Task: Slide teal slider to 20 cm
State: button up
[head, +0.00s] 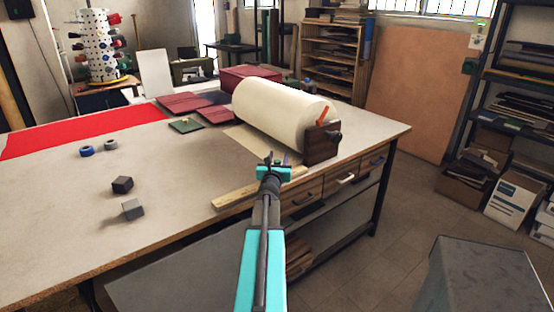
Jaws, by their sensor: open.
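My arm reaches forward from the bottom centre of the head view, and my gripper (272,156) is over the table's front edge. It is small in the picture, with its jaws apart and nothing seen between them. A pale wooden rail (236,197) lies along the front edge, running behind my wrist. A teal piece (288,173) shows around my wrist near the rail's right part. I cannot tell whether it is the teal slider or part of my arm. No scale marks can be read, so the slider's position is unclear.
A big cream roll (280,113) on a dark wooden stand (321,146) is just beyond my gripper. Dark red covers (182,102) lie behind it. Two grey blocks (122,185) (132,209) and small rolls (87,151) sit left on the table (60,225).

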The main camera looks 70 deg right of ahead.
jog(key=shift+c, duration=0.2)
grip_shut()
jog(key=shift+w+d, duration=0.1)
jog(key=shift+d, duration=0.1)
